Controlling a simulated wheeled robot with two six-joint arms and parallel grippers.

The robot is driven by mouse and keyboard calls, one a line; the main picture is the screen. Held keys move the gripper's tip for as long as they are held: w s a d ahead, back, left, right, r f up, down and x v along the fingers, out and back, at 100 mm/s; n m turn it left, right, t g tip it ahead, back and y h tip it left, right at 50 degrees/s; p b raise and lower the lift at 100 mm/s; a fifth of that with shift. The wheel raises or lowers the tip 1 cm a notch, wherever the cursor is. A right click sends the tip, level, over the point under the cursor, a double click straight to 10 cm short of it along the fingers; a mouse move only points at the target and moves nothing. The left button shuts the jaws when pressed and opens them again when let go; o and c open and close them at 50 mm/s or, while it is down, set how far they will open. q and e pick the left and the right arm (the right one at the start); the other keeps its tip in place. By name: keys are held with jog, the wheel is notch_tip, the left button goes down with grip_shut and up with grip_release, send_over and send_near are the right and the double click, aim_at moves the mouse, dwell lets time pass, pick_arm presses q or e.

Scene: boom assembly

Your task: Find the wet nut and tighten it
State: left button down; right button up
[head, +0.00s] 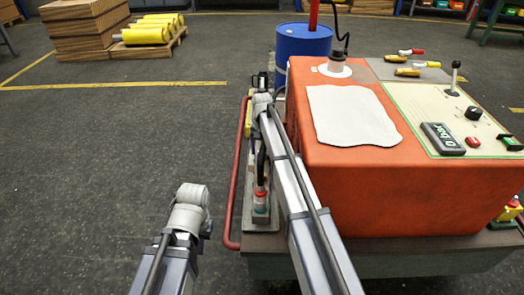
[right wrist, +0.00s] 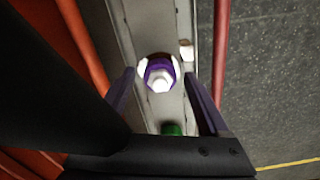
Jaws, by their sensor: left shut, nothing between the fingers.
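In the right wrist view, a nut with a purple collar and a bright, whitish top (right wrist: 159,74) stands on a grey metal strip (right wrist: 138,22). I cannot tell whether it is wet. My right gripper (right wrist: 162,84) is open, its dark fingers on either side of the nut and apart from it. A green fitting (right wrist: 171,129) sits lower on the strip. In the head view, a fitting with a red band and green base (head: 261,201) stands on the strip beside the orange machine. My left gripper (head: 205,228) is shut and empty, mostly hidden behind its wrist.
The orange machine (head: 400,195) carries a white cloth (head: 350,115) and a control panel with levers. A red rail (head: 236,180) runs along the strip's outer side. A blue drum (head: 302,42) stands behind. The floor at left is clear; pallets (head: 85,30) stand far back.

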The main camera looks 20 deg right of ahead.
aim_at(262, 152)
notch_tip(262, 152, up, 8)
jog(key=p, duration=0.8)
pick_arm(q)
notch_tip(262, 152, up, 8)
jog(key=shift+f, duration=0.15)
pick_arm(e)
jog(key=shift+f, duration=0.1)
